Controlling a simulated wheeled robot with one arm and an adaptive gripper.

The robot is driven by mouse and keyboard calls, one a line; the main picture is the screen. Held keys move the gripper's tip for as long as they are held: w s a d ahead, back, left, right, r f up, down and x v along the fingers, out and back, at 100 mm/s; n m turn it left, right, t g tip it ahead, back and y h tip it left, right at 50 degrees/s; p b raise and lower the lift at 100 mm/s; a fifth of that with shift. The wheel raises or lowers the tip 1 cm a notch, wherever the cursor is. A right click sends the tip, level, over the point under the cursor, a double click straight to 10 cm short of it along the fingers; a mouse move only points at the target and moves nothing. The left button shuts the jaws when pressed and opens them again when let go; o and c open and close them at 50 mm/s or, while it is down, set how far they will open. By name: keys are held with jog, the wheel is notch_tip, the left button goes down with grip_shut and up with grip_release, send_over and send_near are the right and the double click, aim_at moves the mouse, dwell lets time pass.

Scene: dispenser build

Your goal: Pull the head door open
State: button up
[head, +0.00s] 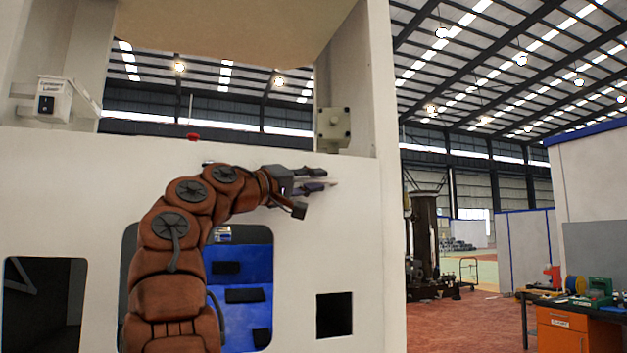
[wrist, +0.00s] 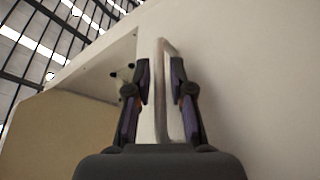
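My gripper (head: 318,186) reaches to the right in front of a white machine wall (head: 345,240) in the head view. The handle is hard to make out there against the pale wall. In the wrist view, a pale bar handle (wrist: 160,95) stands off a pale panel (wrist: 255,80), which I take to be the head door. My gripper also shows in the wrist view (wrist: 160,82), its two dark fingers spread, one on each side of the handle. Narrow gaps appear beside the bar; firm contact is not visible.
A grey box (head: 333,130) is mounted above the gripper, and a switch box (head: 58,100) is at upper left. Lower openings include a blue-lined bay (head: 245,290), partly behind my arm. A workbench (head: 575,315) stands at right, with open floor (head: 480,320) before it.

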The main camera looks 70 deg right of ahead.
grip_shut()
jog(key=shift+f, duration=0.1)
dwell(0.4)
